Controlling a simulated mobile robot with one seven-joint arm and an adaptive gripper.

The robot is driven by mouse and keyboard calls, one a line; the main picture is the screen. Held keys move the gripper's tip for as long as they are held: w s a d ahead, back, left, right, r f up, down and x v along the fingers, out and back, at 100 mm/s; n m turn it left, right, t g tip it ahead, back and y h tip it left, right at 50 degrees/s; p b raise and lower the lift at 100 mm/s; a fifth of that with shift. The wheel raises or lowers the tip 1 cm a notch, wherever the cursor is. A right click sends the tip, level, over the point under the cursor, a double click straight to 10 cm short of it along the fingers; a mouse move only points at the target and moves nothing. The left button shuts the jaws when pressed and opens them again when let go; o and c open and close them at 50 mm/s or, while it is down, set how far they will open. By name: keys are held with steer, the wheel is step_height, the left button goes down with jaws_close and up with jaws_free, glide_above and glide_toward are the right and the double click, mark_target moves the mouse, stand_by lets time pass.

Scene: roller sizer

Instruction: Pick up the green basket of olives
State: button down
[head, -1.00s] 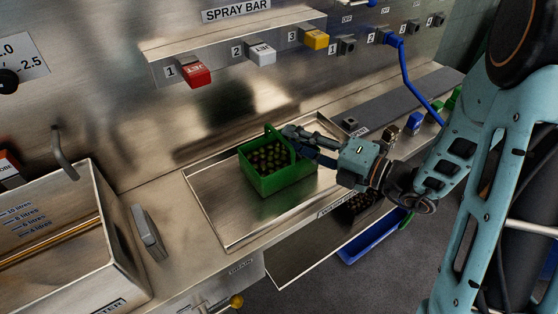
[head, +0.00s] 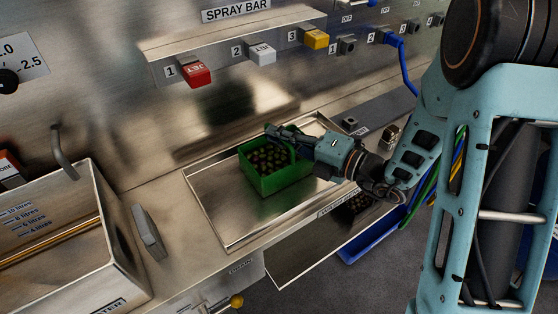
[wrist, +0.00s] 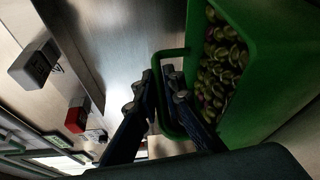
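In the wrist view the basket (wrist: 262,75) fills the right side, with green and dark olives (wrist: 222,62) inside. I see no firm closure on the handle. The fingers partly hide the handle.
The metal tray (head: 217,215) has bare room left of the basket. Red (head: 195,74), white (head: 261,54) and yellow (head: 316,38) valve knobs stick out from the wall behind. A metal tank (head: 75,255) stands at the left. A blue crate (head: 365,245) is below the bench.

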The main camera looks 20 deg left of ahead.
steer(key=shift+r, duration=0.25)
stand_by(0.5)
